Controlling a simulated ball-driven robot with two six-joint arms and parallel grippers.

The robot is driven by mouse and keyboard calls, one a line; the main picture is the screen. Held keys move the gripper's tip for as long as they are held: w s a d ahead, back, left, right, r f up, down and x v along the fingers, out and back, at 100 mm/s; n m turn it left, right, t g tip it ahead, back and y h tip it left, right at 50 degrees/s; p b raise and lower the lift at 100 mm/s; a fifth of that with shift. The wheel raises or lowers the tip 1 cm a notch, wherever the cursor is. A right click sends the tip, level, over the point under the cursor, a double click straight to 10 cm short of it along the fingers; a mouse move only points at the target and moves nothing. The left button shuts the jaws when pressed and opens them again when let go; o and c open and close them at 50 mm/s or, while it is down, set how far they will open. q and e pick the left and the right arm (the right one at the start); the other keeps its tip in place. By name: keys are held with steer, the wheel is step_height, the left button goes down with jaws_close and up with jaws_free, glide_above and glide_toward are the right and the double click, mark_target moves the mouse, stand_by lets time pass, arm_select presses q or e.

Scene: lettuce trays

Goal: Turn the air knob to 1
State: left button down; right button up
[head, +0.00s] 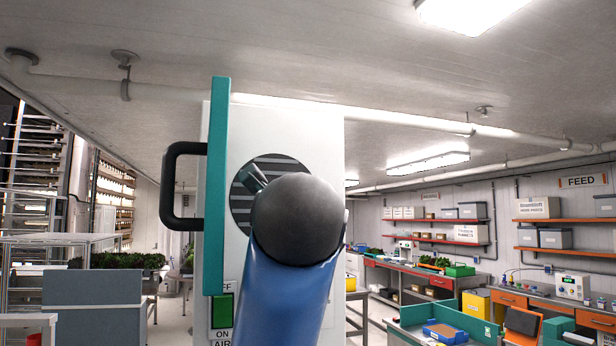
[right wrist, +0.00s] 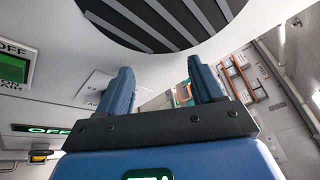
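The air knob is not clearly seen in either view. In the right wrist view, a small pale plate (right wrist: 94,84) with partly covered lettering shows on the white cabinet, beside the left finger of my right gripper (right wrist: 160,68). That gripper is open, its two blue fingers apart with nothing visible between them, facing the cabinet front. A green switch (head: 222,311) marked ON and AIR shows left of the arm. My left gripper is not in view.
A round dark slatted vent (head: 240,205) is on the cabinet, also at the top of the right wrist view (right wrist: 150,22). A teal edge (head: 216,190) and black handle (head: 170,187) stick out at the left. Shelves and benches stand at the right.

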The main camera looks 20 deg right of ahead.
step_height(320, 180, up, 10)
stand_by(0.4)
steer(key=shift+w+d+f, duration=0.15)
steer(key=shift+f, duration=0.05)
stand_by(0.4)
